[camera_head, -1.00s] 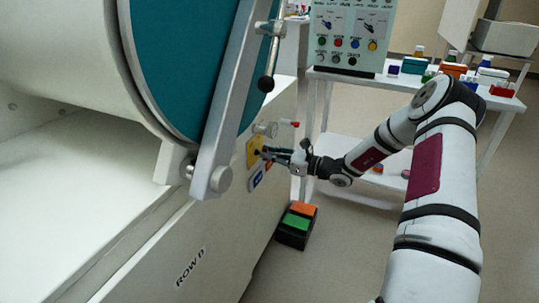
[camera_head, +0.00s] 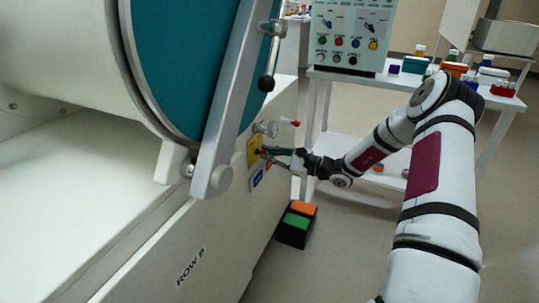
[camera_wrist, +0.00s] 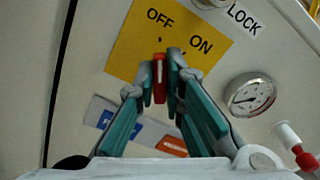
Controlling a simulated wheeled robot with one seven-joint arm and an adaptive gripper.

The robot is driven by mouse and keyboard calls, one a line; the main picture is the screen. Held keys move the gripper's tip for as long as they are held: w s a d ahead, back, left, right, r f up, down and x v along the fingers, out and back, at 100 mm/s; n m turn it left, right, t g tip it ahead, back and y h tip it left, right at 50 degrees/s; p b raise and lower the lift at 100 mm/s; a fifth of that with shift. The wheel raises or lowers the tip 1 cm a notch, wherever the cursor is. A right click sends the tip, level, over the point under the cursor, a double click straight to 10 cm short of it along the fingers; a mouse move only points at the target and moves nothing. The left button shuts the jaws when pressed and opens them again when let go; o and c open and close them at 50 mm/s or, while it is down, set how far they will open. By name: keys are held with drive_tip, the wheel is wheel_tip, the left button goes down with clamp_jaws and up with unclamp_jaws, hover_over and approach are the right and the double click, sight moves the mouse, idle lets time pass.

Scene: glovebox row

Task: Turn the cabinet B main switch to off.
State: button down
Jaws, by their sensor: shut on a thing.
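The main switch has a yellow plate (camera_wrist: 125,50) marked OFF and ON, with a red handle (camera_wrist: 159,80) that carries a white line. In the wrist view the handle stands nearly upright, its tip by the tick under OFF and left of the ON tick. My gripper (camera_wrist: 161,72) is shut on the handle, one fingertip on each side. In the head view my gripper (camera_head: 265,152) reaches from the right to the yellow plate (camera_head: 254,151) on the cabinet side (camera_head: 215,225). The fingers hide the handle there.
A round gauge (camera_wrist: 249,95) and a red-tipped fitting (camera_wrist: 305,158) sit right of the switch. Blue and orange labels (camera_wrist: 172,146) lie below it. An orange and green pedal box (camera_head: 297,224) stands on the floor. A metal lever (camera_head: 268,70) hangs above.

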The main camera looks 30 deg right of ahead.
drive_tip(key=shift+f, duration=0.1)
idle(0.3)
drive_tip(key=c, duration=1.7)
unclamp_jaws()
drive_tip(key=shift+s+d, duration=0.1)
drive_tip(key=v, duration=1.1)
drive_tip(key=shift+s+d, duration=0.25)
drive_tip(key=shift+s, duration=0.05)
